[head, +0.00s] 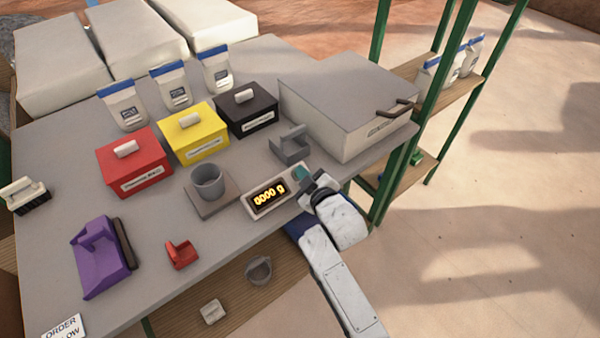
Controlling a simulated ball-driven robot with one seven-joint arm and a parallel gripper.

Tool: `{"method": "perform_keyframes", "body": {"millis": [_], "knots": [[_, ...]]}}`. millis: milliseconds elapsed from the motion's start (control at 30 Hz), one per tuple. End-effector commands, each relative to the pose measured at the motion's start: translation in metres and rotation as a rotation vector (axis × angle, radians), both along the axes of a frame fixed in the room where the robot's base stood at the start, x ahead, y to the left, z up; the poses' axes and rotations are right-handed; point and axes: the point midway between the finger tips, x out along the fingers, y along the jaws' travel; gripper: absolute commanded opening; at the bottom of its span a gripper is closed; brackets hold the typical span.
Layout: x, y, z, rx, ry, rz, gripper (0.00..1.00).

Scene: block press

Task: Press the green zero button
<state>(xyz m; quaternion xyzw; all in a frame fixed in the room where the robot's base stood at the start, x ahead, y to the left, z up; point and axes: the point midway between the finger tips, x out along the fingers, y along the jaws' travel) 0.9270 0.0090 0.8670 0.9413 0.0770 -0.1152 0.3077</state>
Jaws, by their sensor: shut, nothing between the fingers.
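The green zero button (301,172) shows at the right end of the scale's display panel (256,208). The panel has lit orange digits ending in "g"; the first digit is hard to read. My gripper (309,184) is shut and empty, right beside the button on its near right side. The fingertips are small and partly hidden by the wrist, so I cannot tell whether they touch the button. A grey cup (208,181) stands on the scale's plate (211,206), left of the panel.
A grey holder (290,146) stands behind the panel, and a large grey box (345,90) lies behind right. Red (135,163), yellow (194,134) and black (247,109) lidded boxes stand behind left. A red scoop (181,254) lies at the front.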

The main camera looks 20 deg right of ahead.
Motion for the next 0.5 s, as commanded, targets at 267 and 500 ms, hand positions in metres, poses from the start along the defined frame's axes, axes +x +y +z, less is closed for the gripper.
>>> {"method": "perform_keyframes", "body": {"millis": [267,500], "knots": [[-0.0002,0.0001,-0.0009,0.000,0.002,0.000,0.00],[-0.0034,-0.0010,0.0070,0.000,0.002,0.000,0.00]]}}
